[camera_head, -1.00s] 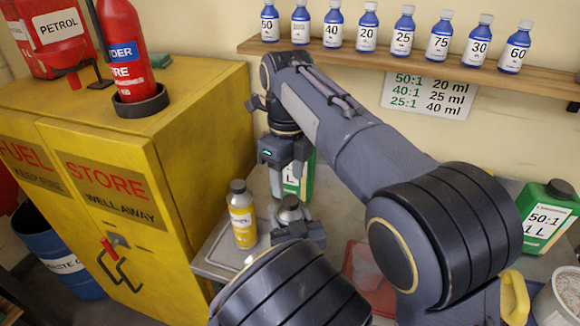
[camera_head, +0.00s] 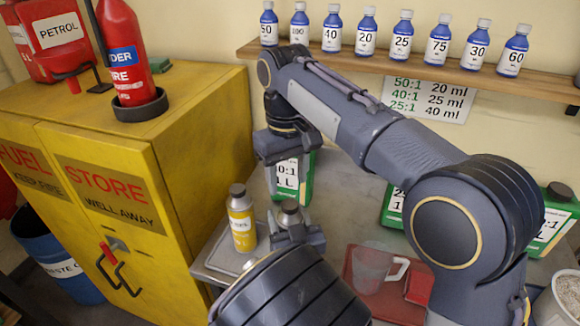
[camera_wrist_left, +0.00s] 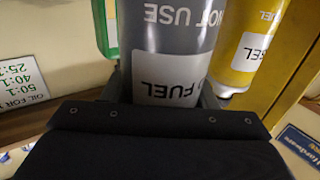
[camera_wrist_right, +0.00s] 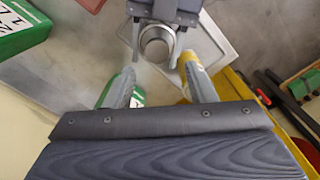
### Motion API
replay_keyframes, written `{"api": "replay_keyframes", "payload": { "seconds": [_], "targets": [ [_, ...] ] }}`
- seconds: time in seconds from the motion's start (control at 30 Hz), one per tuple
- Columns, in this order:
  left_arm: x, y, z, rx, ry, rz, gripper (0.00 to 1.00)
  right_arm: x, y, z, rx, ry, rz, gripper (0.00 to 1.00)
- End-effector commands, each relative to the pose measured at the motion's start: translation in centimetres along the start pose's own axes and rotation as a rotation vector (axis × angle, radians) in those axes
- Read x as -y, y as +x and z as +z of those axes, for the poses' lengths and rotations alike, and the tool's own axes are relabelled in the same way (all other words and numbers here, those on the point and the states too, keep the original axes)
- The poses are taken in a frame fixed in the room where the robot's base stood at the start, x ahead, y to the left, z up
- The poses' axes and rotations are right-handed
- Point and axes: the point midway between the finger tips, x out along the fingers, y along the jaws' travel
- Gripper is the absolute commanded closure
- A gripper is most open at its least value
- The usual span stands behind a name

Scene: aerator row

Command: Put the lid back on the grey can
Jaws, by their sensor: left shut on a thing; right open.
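The grey can (camera_head: 289,214) stands upright by the tray (camera_head: 214,258), mostly hidden behind my left arm. My left gripper (camera_head: 293,232) is shut around its body; the left wrist view shows the can's label (camera_wrist_left: 178,50) close up between the fingers. In the right wrist view, the can's round top (camera_wrist_right: 157,44) shows as a pale ring with a grey inside. I cannot make out a separate lid in any view. My right gripper (camera_head: 287,178) is above and behind the can, with its fingers (camera_wrist_right: 160,88) apart and nothing between them.
A yellow bottle (camera_head: 242,220) stands just left of the can. A green container (camera_head: 288,180) is behind my right gripper. A red tray (camera_head: 395,308) with a clear jug (camera_head: 370,268) lies to the right. The yellow cabinet (camera_head: 185,150) bounds the left; a bottle shelf (camera_head: 420,62) runs above.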

Motion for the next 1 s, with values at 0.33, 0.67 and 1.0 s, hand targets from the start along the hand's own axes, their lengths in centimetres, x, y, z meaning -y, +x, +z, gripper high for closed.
{"api": "replay_keyframes", "payload": {
  "seconds": [0.33,0.67,1.0],
  "targets": [
    [0.0,0.0,0.0,0.0,0.0,0.0,1.0,-0.2,-1.1,0.2,-0.013,-0.936,0.009,0.5],
    [0.0,0.0,0.0,0.0,0.0,0.0,1.0,-0.4,-1.8,0.3,-0.018,-1.446,0.023,0.5],
    [0.0,0.0,0.0,0.0,0.0,0.0,1.0,-0.4,-1.9,0.3,-0.018,-1.495,0.025,0.5]
  ]
}}
